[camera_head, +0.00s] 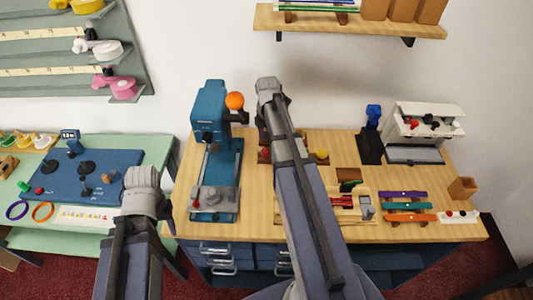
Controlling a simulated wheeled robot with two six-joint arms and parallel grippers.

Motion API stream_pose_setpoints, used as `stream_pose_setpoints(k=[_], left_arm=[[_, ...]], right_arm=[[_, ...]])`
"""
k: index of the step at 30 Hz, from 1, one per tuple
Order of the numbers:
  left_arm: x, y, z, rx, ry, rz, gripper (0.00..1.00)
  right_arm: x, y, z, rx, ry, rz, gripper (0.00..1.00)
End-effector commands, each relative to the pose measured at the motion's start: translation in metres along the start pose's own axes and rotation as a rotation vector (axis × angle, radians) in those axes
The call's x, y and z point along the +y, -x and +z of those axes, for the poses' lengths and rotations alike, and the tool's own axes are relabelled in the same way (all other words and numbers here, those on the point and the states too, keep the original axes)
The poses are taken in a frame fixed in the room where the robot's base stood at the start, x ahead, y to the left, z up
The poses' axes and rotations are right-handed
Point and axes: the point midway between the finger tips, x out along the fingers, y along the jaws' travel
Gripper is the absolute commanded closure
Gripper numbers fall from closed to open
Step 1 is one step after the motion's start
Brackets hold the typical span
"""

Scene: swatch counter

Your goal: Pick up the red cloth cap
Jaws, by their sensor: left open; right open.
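I cannot make out a red cloth cap for certain. A small red thing (264,155) shows on the wooden counter at the left edge of my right arm, which partly covers it; its shape is unclear. My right arm reaches up across the middle of the counter and hides part of it. My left arm ends in a rounded grey joint in front of the gap between the two tables. The fingers of both grippers are hidden, and I see nothing held.
A blue press (209,110) with an orange ball stands on the wooden counter (257,205). A white rack (425,112), coloured strips (408,206) and a small wooden cup (462,188) are on the right. A green table (152,150) with a blue board (120,187) is left. A shelf (350,23) hangs above.

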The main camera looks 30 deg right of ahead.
Motion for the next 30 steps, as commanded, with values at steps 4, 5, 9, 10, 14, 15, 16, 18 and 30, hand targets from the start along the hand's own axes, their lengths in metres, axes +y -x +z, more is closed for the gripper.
stream_pose_setpoints(k=[4,5,9,10,14,15,16,18,30], left_arm=[[0.002,-0.015,-0.001,0.000,0.000,0.000,0.50],[0.002,-0.019,-0.001,0.000,0.000,0.000,0.50],[0.004,-0.038,-0.002,0.000,0.000,0.000,0.50],[0.004,-0.041,-0.002,0.000,0.000,0.000,0.50],[0.005,-0.051,-0.003,0.000,0.000,0.000,0.50],[0.005,-0.052,-0.003,0.000,0.000,0.000,0.50],[0.005,-0.051,-0.003,0.000,0.000,0.000,0.50],[0.005,-0.050,-0.003,0.000,0.000,0.000,0.50],[0.005,-0.050,-0.003,0.000,0.000,0.000,0.50]], right_arm=[[0.003,-0.015,0.000,0.000,0.000,0.000,0.09],[0.004,-0.019,0.000,0.000,0.000,0.000,0.09],[0.009,-0.038,0.000,0.000,0.000,0.000,0.09],[0.007,-0.042,0.000,0.000,0.000,0.000,0.09],[0.007,-0.051,0.000,0.000,0.000,0.000,0.09],[0.007,-0.052,0.000,0.000,0.000,0.000,0.09],[0.007,-0.052,0.000,0.000,0.000,0.000,0.09],[0.007,-0.051,0.000,0.000,0.000,0.000,0.09],[0.007,-0.050,0.000,0.000,0.000,0.000,0.40]])
